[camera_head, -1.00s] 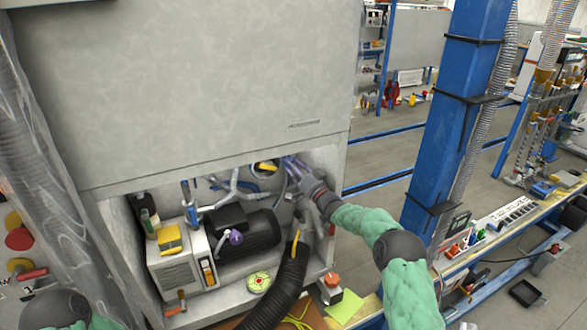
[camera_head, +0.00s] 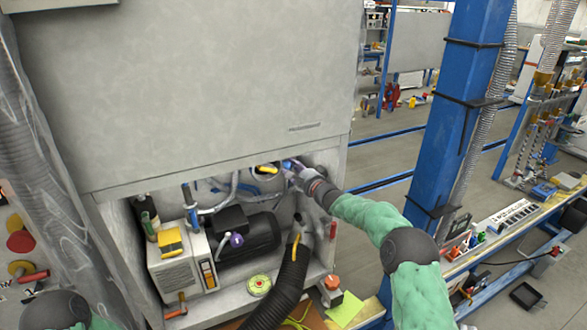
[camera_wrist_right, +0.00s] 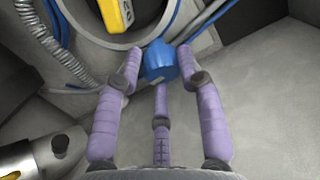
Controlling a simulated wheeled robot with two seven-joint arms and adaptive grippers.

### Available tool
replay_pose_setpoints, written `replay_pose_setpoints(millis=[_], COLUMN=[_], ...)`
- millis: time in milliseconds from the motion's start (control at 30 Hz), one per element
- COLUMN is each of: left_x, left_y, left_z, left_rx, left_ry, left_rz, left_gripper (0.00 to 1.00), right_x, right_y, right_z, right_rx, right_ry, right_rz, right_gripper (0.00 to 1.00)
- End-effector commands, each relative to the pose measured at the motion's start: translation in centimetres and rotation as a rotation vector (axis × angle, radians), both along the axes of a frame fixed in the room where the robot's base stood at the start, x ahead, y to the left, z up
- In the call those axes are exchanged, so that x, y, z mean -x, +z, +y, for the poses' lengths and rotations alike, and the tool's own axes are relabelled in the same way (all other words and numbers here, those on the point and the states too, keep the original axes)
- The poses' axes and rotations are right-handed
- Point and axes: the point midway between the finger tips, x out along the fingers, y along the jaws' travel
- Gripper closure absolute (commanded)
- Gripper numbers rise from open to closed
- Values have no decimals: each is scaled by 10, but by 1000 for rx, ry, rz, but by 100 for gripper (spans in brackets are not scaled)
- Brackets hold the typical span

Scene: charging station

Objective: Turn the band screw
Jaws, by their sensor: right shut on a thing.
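The blue knob of the band screw (camera_wrist_right: 160,62) shows in the right wrist view, at the lower edge of a round metal band (camera_wrist_right: 100,58). My right gripper (camera_wrist_right: 160,72) has its purple fingers closed around this blue knob. In the head view my right gripper (camera_head: 290,168) reaches into the upper right of the open cabinet bay, and the knob is mostly hidden by the fingers. My left gripper is not in view; only part of my left arm shows at the bottom left.
The cabinet (camera_head: 200,90) has a large panel above the bay. Inside are a black motor (camera_head: 250,235), a beige box (camera_head: 175,272), a black corrugated hose (camera_head: 290,275) and a yellow part (camera_wrist_right: 117,14) within the ring. A blue post (camera_head: 455,120) stands right of the cabinet.

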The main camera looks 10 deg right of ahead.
Motion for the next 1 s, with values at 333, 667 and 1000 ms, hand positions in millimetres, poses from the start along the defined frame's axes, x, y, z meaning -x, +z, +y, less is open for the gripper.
replay_pose_setpoints(millis=[333,667,1000], left_x=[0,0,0], left_y=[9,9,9], left_z=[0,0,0], left_rx=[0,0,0], left_ry=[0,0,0], left_rz=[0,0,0], left_gripper=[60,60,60], right_x=[-1,-1,-1], right_y=[7,7,6], right_z=[0,-1,-1], right_rx=[-87,-98,-98], right_ry=[1,0,0], right_rz=[67,75,76], right_gripper=[95,95,42])
